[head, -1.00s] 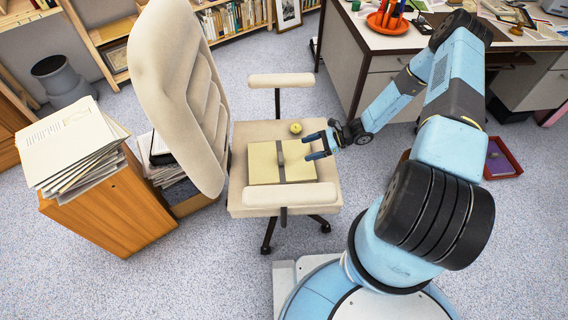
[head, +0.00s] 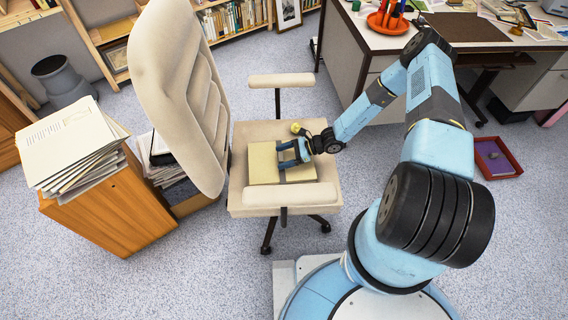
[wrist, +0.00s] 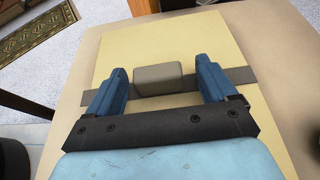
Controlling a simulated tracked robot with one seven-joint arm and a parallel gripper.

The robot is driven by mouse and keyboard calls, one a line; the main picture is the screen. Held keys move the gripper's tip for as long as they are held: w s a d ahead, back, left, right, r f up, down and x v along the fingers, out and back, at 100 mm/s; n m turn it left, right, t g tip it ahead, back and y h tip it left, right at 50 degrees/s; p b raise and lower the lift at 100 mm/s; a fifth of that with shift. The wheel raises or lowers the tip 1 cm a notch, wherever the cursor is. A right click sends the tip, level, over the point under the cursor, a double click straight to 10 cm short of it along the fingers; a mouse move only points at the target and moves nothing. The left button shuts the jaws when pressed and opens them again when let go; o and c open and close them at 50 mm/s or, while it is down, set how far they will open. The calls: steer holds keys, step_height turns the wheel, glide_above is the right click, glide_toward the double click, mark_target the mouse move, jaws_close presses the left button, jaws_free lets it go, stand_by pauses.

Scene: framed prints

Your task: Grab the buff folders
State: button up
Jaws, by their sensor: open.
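The buff folders (head: 264,164) lie flat on the seat of a cream office chair, with a dark band across them. In the wrist view the folders (wrist: 210,45) fill the middle, and a grey block-like grip (wrist: 158,79) stands on the band (wrist: 240,76). My gripper (head: 287,149) is over the folders. In the wrist view my gripper (wrist: 162,80) is open, with one blue finger on each side of the grip and a gap on both sides. In the head view the fingers hide the grip.
The cream chair (head: 262,200) has armrests at the front (head: 290,195) and back (head: 281,80) of the seat. A small yellow-green ball (head: 296,128) is close to my wrist. A wooden cabinet (head: 115,210) with papers stands left, a desk (head: 380,45) behind, a red tray (head: 497,158) right.

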steer(key=shift+a+f, duration=0.25)
steer(key=shift+a, duration=0.4)
jaws_close()
stand_by(0.4)
